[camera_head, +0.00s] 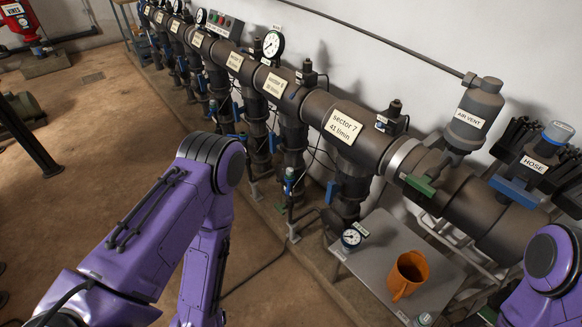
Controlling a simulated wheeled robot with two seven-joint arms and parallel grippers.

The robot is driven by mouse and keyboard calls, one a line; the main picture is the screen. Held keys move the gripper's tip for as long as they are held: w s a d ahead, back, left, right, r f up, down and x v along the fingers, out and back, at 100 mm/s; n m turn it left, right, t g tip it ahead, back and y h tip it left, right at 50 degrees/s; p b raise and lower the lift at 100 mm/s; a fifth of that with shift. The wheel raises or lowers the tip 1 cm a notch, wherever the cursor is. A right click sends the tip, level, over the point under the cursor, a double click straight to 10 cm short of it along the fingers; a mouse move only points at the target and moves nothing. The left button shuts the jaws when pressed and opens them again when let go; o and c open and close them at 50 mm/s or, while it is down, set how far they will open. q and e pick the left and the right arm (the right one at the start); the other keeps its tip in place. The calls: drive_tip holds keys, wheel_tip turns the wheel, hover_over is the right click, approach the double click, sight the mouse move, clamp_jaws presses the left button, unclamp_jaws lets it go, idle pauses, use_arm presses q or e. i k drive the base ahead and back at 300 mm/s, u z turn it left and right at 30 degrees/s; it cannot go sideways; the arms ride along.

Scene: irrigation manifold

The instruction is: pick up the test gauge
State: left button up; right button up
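An orange mug (408,275) stands on the table, right of the gauge. A small labelled item (424,319) is at the table's front. The dark manifold pipe (315,105) runs behind, with valves and a larger dial gauge (273,44). Brown floor lies open at left.

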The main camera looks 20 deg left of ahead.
sight(350, 238)
drive_tip(key=u, duration=2.15)
drive_tip(key=i, duration=1.15)
drive_tip(key=z, duration=3.65)
drive_tip(key=i, duration=0.5)
drive_tip(key=z, duration=0.05)
